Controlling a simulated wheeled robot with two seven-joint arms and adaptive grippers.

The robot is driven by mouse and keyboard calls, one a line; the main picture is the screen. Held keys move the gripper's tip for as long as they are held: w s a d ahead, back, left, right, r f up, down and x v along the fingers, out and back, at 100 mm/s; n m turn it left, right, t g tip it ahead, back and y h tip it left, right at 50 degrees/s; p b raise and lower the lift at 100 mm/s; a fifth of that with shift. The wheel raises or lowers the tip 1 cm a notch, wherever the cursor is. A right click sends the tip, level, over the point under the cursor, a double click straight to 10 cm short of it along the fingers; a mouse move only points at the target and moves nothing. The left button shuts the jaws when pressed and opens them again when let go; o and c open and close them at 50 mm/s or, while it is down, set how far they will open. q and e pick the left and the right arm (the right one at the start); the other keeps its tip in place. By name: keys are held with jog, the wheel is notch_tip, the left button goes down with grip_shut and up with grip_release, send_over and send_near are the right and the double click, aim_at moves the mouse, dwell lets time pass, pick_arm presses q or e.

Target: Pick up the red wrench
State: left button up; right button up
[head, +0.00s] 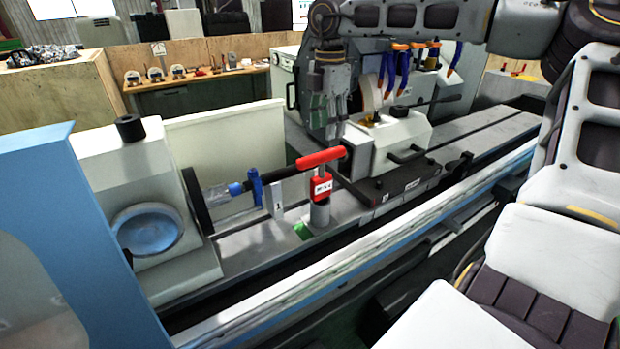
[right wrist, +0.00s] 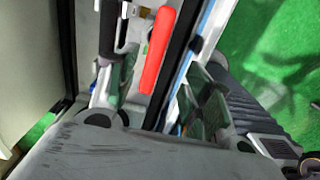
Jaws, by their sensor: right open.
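The red wrench (head: 321,158) has a red bar-shaped top lying across a red block with a white label. It stands on a grey post on the grinder's bed, in the middle of the head view. In the right wrist view its red bar (right wrist: 159,50) shows between my two fingers, farther from the camera. My right gripper (head: 333,122) points down just above and behind the red bar in the head view. It is open with nothing between its fingers, and I cannot tell the exact gap to the bar. My left gripper is not in view.
The white headstock (head: 150,180) with a dark shaft is left of the wrench. A blue clamp (head: 256,187) and a marked plate (head: 275,198) stand close beside it. A blue panel (head: 70,230) fills the left foreground.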

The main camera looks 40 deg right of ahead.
aim_at(324, 153)
jog(key=shift+w+a, duration=0.15)
jog(key=shift+w, duration=0.2)
jog(key=shift+s, duration=0.25)
jog(key=shift+w+f, duration=0.1)
jog(key=shift+f, duration=0.25)
jog(key=shift+f+p, duration=0.55)
jog(key=shift+f, duration=3.35)
jog(key=shift+f, duration=0.2)
jog(key=shift+w+f+p, duration=0.1)
jog(key=shift+f+p, duration=0.5)
jog(key=shift+f, duration=0.55)
jog(key=shift+f+p, duration=0.3)
jog(key=shift+f, duration=0.95)
